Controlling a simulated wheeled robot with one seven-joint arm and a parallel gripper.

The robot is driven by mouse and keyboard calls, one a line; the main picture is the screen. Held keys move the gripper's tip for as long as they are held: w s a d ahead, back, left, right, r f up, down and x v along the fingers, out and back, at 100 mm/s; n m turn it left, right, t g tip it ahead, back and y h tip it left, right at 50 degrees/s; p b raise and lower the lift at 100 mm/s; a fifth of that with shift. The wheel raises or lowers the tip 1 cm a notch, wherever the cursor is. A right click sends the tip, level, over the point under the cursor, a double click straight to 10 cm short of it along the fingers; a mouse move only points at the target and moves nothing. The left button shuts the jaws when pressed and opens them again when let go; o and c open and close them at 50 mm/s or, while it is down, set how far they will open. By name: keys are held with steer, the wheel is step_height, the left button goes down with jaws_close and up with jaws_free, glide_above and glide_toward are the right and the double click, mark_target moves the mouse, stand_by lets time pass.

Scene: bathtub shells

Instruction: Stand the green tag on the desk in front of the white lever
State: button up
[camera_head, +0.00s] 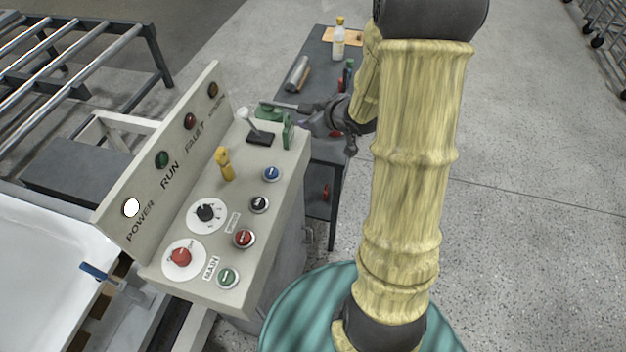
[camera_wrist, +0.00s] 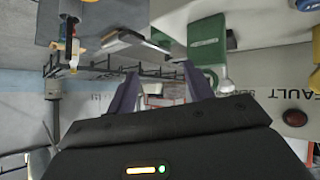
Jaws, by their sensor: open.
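The green tag (camera_head: 287,131) stands upright near the right edge of the sloped desk (camera_head: 252,205), beside the black base of the white lever (camera_head: 243,114). Another green piece (camera_head: 267,110) shows behind the lever; I cannot tell whether it is separate. My gripper (camera_head: 300,111) is above the desk's far right corner, close to the green pieces, with its fingers pointing left. In the wrist view my gripper (camera_wrist: 163,92) is open with nothing between its fingers. The green tag (camera_wrist: 207,38) shows there right of and above the fingers, near the white lever's knob (camera_wrist: 225,86).
Several buttons and dials cover the near desk. A raised lamp panel (camera_head: 176,150) bounds its left side. A dark table (camera_head: 318,60) behind holds a bottle (camera_head: 338,42) and a silver cylinder (camera_head: 297,73).

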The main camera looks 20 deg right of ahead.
steer(key=s+a+m+g+h, duration=0.1)
steer(key=s+a+m+g, duration=0.1)
steer(key=s, duration=0.7)
steer(key=s+a+m+g+h, duration=0.1)
steer(key=s+a+m+g, duration=0.2)
steer(key=s, duration=0.7)
steer(key=a+r+g, duration=0.1)
steer(key=a+g, duration=0.1)
steer(key=shift+s+a+h, duration=0.25)
steer(key=shift+a+h, duration=0.05)
steer(key=shift+a, duration=0.1)
step_height(320, 180, up, 4)
steer(key=p, duration=0.4)
